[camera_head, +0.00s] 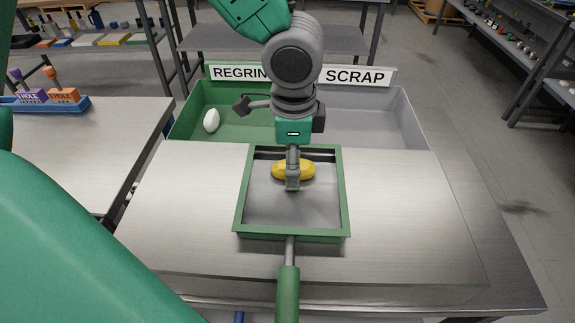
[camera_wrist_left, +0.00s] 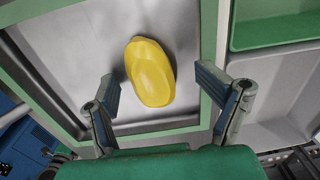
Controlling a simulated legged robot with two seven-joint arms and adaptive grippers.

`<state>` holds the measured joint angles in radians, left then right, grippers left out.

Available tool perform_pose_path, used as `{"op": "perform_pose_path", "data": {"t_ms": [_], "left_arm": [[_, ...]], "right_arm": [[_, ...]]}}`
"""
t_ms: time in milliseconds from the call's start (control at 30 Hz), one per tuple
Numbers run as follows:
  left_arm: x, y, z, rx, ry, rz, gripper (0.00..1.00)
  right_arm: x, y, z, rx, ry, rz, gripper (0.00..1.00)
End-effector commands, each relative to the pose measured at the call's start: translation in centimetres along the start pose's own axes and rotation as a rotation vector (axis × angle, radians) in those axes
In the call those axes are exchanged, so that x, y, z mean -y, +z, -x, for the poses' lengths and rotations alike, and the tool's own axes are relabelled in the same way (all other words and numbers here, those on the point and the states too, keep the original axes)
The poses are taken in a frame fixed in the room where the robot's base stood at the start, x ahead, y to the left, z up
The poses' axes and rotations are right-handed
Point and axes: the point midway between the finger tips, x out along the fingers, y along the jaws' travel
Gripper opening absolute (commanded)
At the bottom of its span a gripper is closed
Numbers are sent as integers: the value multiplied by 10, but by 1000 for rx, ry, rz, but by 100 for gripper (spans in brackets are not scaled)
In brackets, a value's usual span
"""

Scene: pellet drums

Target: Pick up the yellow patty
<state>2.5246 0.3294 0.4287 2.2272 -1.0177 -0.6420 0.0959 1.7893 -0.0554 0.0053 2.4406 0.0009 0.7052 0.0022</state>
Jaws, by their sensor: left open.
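The yellow patty (camera_head: 307,171) is an oval piece lying in a square green-rimmed pan (camera_head: 345,205), near its far side. In the left wrist view the patty (camera_wrist_left: 150,72) lies between and beyond the fingertips of my open left gripper (camera_wrist_left: 160,87), which is empty. In the head view my left gripper (camera_head: 292,180) comes down from above over the patty and hides part of it. Whether the fingers touch the patty cannot be told. My right gripper is not in view.
Behind the pan stand a green REGRIND bin (camera_head: 180,122) holding a white egg-shaped piece (camera_head: 211,120) and a grey SCRAP bin (camera_head: 405,125). The pan's green handle (camera_head: 288,295) points toward me. The metal table (camera_head: 410,220) is bare on both sides of the pan.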

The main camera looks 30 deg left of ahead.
Motion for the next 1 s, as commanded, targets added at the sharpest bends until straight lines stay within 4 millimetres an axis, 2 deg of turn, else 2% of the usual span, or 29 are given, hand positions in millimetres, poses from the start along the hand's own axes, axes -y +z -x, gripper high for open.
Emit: {"op": "perform_pose_path", "data": {"t_ms": [33, 200, 233, 300, 367, 733, 800, 867, 1000], "left_arm": [[-5, 0, -6, 6, 12, -2, 60], [-6, 0, -6, 7, 13, -2, 60], [-6, 1, -6, 7, 13, -2, 57], [-5, 3, -6, 5, 13, -2, 32], [-4, 4, -6, 4, 12, -2, 14], [-2, 5, 0, 1, 9, 0, 14], [-1, 3, 9, 0, 7, 0, 4], [-1, 3, 20, -1, 5, -1, 0], [-1, 1, 51, -1, 3, 0, 0]], "right_arm": [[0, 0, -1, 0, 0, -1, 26], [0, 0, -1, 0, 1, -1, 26], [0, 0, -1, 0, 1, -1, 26], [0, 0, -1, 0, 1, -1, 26], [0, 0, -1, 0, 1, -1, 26], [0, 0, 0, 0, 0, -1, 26], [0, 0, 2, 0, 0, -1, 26], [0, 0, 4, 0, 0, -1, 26], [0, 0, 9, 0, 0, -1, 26]]}}
